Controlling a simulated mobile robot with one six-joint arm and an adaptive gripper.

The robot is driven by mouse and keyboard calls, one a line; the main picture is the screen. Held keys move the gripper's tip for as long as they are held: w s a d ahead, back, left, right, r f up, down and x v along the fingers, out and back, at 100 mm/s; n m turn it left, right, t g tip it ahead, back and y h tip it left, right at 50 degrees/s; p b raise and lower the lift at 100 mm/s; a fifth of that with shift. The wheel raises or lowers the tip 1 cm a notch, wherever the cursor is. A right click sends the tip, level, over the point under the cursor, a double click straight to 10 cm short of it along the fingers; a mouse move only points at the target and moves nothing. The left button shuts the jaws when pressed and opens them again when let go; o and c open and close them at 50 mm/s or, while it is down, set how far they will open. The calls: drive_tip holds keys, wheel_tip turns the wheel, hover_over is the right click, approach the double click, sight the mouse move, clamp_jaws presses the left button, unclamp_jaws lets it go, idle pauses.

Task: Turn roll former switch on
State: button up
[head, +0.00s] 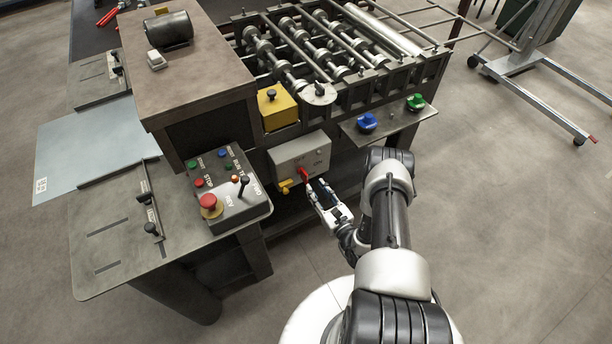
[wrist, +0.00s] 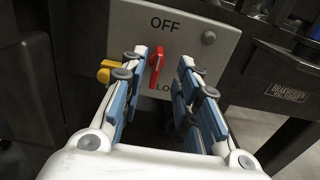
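The roll former switch is a light grey box (head: 301,157) on the machine's front, below the roller bed. Its red handle (head: 304,173) also shows in the wrist view (wrist: 157,64), near upright and slightly tilted, below the word OFF. A label starting "LO" below it is partly hidden. A yellow tab (wrist: 107,71) sticks out at the box's lower left. My gripper (head: 317,185) is open in front of the box. In the wrist view the handle appears between the blue-padded fingertips, closer to the left one. I cannot tell whether either finger touches it.
A control box (head: 228,195) with a red emergency button (head: 210,204) stands on the table at left. A yellow box (head: 277,108) sits above the switch. A shelf (head: 392,125) with blue (head: 367,122) and green (head: 415,102) knobs juts out at right.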

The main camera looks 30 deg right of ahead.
sight(307, 176)
drive_tip(key=w+b, duration=0.1)
drive_tip(key=w, duration=0.7)
drive_tip(key=shift+w+a, duration=0.1)
drive_tip(key=shift+a, duration=0.05)
clamp_jaws()
